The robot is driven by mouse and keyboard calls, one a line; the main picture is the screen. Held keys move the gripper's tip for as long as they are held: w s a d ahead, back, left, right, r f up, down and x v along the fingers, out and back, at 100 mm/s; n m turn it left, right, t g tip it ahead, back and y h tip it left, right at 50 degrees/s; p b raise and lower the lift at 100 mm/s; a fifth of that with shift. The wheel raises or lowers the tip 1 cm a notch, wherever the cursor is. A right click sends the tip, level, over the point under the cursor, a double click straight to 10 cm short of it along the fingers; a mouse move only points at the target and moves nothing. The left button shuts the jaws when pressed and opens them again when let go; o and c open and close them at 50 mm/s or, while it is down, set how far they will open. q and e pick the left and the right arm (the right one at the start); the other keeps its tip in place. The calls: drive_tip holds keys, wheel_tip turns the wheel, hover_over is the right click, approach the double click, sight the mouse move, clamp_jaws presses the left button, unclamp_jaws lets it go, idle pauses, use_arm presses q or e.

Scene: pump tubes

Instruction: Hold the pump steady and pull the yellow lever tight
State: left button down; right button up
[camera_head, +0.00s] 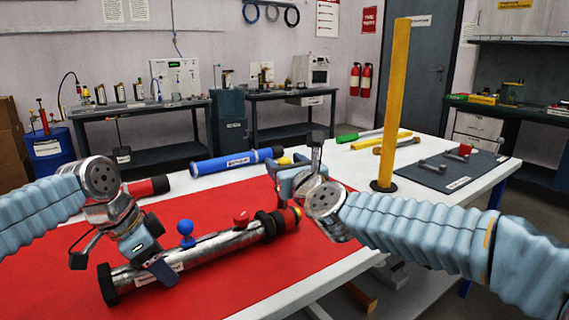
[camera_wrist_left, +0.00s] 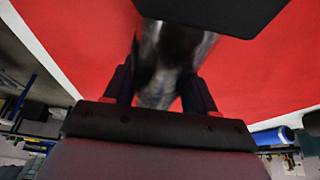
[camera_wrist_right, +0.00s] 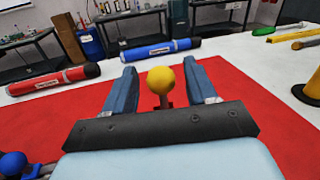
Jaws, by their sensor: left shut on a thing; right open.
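The pump is a silver metal tube (camera_head: 213,250) with black ends, lying on the red mat. A blue ball knob (camera_head: 185,228) and a red knob (camera_head: 241,217) stand up from it. My left gripper (camera_head: 155,262) is shut around the tube near its left end; the left wrist view shows the metal tube (camera_wrist_left: 165,65) between the fingers. The yellow lever's ball (camera_wrist_right: 161,80) is between the fingers of my right gripper (camera_wrist_right: 160,85) in the right wrist view, with a gap on both sides. My right gripper (camera_head: 292,180) is open above the pump's right end and hides the lever in the head view.
The red mat (camera_head: 325,268) covers much of the white table. A blue tube (camera_head: 237,161) and a red tube (camera_head: 148,188) lie behind the pump. An upright yellow post (camera_head: 394,105) and a grey tool mat (camera_head: 440,172) stand to the right of my right gripper.

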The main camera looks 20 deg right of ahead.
drive_tip(key=shift+w, duration=0.55)
drive_tip(key=shift+c, duration=0.3)
clamp_jaws()
drive_tip(key=shift+s, duration=0.15)
drive_tip(key=s+d+f+m+t, duration=0.2)
drive_tip(key=s+t, duration=0.3)
drive_tip(key=s, duration=0.1)
drive_tip(key=shift+s+d+t, duration=0.2)
drive_tip(key=shift+t, duration=0.1)
drive_tip(key=shift+f, duration=0.1)
